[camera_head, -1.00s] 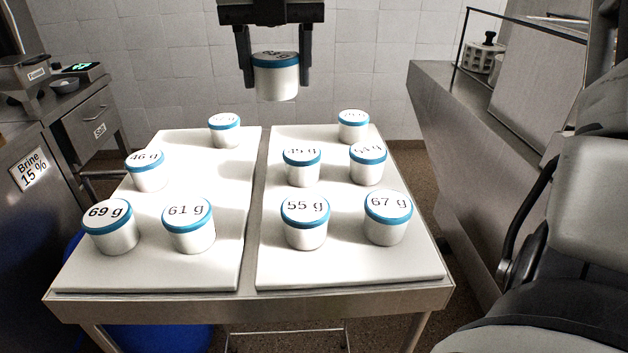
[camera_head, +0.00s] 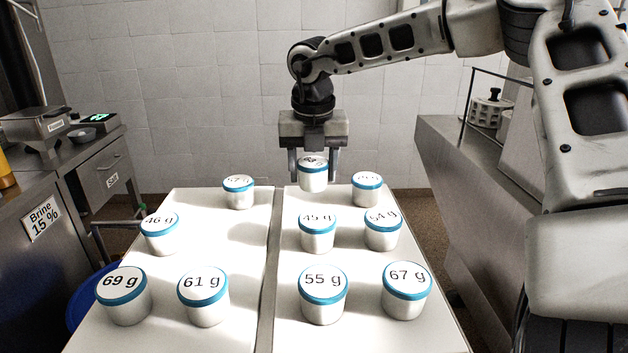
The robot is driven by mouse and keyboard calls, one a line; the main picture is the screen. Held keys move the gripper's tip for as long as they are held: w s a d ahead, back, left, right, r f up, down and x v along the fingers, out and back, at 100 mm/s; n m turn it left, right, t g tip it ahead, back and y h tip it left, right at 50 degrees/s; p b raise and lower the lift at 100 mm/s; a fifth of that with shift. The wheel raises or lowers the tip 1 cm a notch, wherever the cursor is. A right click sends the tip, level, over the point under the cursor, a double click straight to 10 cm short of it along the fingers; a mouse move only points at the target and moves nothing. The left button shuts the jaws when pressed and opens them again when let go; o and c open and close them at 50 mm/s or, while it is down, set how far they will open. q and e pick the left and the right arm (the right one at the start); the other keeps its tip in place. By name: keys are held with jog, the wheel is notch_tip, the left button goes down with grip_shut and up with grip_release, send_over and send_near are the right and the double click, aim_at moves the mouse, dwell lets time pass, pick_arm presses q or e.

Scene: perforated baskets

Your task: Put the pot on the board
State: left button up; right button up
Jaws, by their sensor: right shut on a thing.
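My right gripper (camera_head: 314,168) is shut on a white pot (camera_head: 313,181) with a blue rim and a label too small to read. It holds the pot upright at the back left of the right-hand white board (camera_head: 340,272). I cannot tell whether the pot touches the board. Several similar pots stand on that board, among them the 55 g pot (camera_head: 323,297), the 67 g pot (camera_head: 405,292) and the 45 g pot (camera_head: 317,231). The left-hand white board (camera_head: 235,255) also bears several pots, among them the 69 g pot (camera_head: 124,297). My left gripper is not in view.
The 54 g pot (camera_head: 382,232) and another pot (camera_head: 366,191) stand on the right side of the right-hand board. A steel counter (camera_head: 465,180) runs along the right. A cabinet marked Brine 15 % (camera_head: 35,225) stands at the left, with a scale (camera_head: 35,125) on top.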

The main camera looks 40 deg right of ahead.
aim_at(314, 184)
jog(key=shift+d+f, duration=0.2)
notch_tip(314, 184, down, 3)
jog(key=shift+w+f, duration=0.1)
